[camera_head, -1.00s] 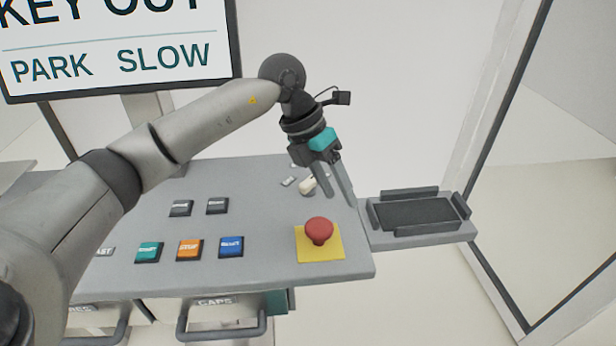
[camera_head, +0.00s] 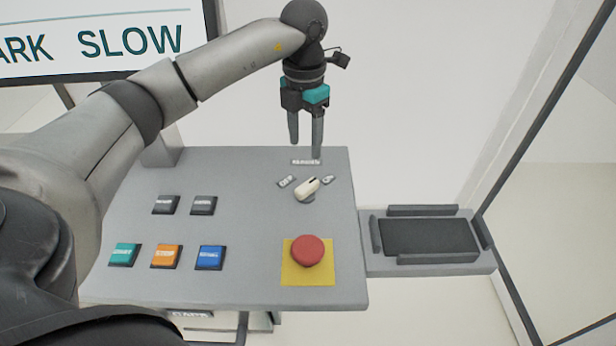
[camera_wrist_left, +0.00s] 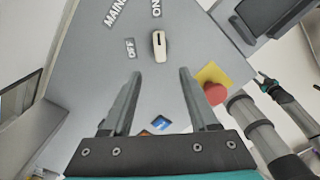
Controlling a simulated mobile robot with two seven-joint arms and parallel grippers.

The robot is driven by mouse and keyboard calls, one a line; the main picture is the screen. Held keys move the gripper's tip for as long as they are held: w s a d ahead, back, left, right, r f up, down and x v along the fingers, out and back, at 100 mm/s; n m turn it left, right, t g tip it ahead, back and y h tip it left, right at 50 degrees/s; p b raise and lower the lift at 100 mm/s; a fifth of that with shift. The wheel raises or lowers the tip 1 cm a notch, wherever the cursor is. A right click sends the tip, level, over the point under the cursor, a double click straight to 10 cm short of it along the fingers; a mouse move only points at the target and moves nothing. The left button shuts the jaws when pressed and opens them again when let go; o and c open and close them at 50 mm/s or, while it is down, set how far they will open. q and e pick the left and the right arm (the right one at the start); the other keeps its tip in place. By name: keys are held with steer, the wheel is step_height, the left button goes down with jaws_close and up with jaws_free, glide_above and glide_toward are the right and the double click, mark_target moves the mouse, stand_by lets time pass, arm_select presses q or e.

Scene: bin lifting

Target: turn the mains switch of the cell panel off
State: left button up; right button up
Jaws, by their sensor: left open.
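The mains switch (camera_head: 306,189) is a cream rotary knob on the grey cell panel (camera_head: 240,240). Its dark pointer mark is turned toward the ON label (camera_head: 328,180); the OFF label (camera_head: 286,182) is on its other side. My left gripper (camera_head: 305,148) is open and empty, fingers pointing down, above and behind the knob in the head view. In the left wrist view the knob (camera_wrist_left: 159,47) shows just beyond the fingertips, between their lines and apart from them. My right gripper (camera_wrist_left: 266,82) shows small at the right of the left wrist view; its jaws are unclear.
A red mushroom button (camera_head: 307,251) on a yellow plate stands in front of the knob. Grey, green, orange and blue buttons (camera_head: 210,257) sit to the left. A tray (camera_head: 432,259) adjoins the panel's right side. A display (camera_head: 100,45) stands behind left.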

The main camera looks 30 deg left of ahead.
arm_select(q)
glide_above(306, 186)
step_height(306, 186, down, 4)
steer(key=shift+s+f, duration=0.1)
step_height(306, 186, down, 7)
steer(key=shift+f+p, duration=0.1)
steer(key=shift+p, duration=0.3)
steer(key=shift+f, duration=0.35)
arm_select(e)
steer(key=shift+w+a+r, duration=0.1)
steer(key=shift+w+r, duration=0.4)
arm_select(q)
jaws_close()
arm_select(e)
steer(key=shift+s, duration=0.2)
